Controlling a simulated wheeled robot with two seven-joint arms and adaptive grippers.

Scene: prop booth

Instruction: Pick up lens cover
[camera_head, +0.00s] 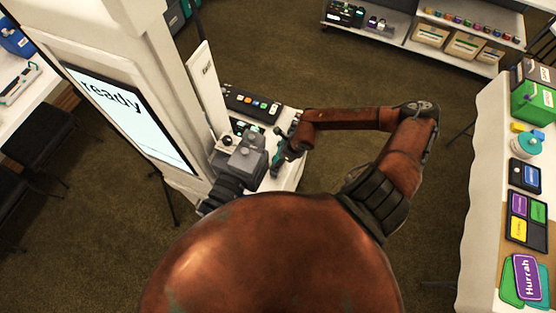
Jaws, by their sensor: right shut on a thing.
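My right arm reaches in from the right and bends back to the left. Its gripper (280,158) is at the small white stand, just right of a grey camera-like device (247,160). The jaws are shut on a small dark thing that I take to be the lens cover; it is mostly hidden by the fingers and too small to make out. I cannot tell whether it touches the device or the stand. My left gripper is not in view.
A black panel with coloured buttons (250,102) lies at the stand's back. A white pillar with a "ready" screen (130,112) stands to the left. A white-clothed table (482,190) with cards and boxes is at right. Shelves (460,58) stand behind. Open carpet lies between.

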